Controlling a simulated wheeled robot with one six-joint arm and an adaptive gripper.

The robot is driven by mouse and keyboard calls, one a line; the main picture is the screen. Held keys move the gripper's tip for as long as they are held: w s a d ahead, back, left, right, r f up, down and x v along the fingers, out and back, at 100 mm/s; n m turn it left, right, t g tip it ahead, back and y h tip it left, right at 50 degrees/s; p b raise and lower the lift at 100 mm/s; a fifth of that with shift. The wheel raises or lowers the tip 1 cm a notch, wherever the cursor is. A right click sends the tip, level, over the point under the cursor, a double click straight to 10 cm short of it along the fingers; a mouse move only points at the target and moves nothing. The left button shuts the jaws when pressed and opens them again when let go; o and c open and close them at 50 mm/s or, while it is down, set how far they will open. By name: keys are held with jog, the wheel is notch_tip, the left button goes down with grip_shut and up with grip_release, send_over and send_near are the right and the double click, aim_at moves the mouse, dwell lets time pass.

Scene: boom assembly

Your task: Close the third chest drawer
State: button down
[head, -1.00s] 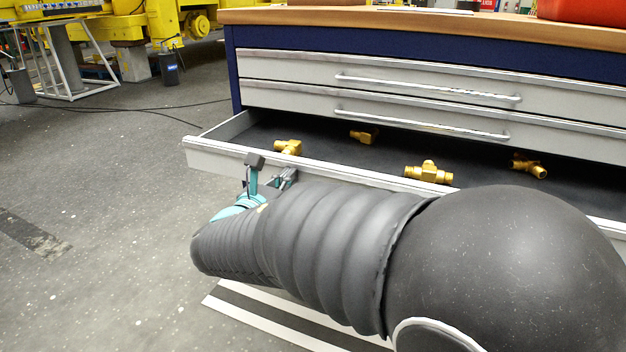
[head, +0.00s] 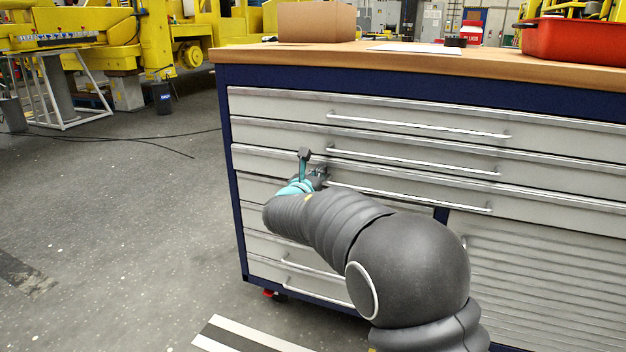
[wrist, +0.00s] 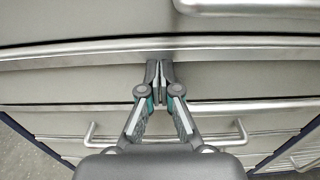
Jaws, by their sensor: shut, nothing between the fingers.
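The third chest drawer (head: 278,161) is a wide, light grey drawer in the blue chest. In the head view its front looks flush with the drawers above, and its inside is hidden. Its long metal handle (head: 420,198) runs to the right of my gripper. My gripper (head: 322,174) is at the chest's front, left of that handle. In the wrist view my gripper (wrist: 159,72) has its fingertips together and empty, close against a grey drawer front just under a metal lip (wrist: 100,47). I cannot tell whether they touch.
The wooden top (head: 400,60) carries a cardboard box (head: 316,22) and a red bin (head: 575,40). Two wide drawers above look shut. Smaller drawers (head: 262,268) and a ribbed shutter (head: 540,270) are below. The floor (head: 120,220) to the left is open.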

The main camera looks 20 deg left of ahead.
jog(key=shift+w+a+r, duration=0.1)
jog(key=shift+w+r, duration=0.05)
jog(key=shift+w, duration=0.6)
jog(key=shift+w+r, duration=0.1)
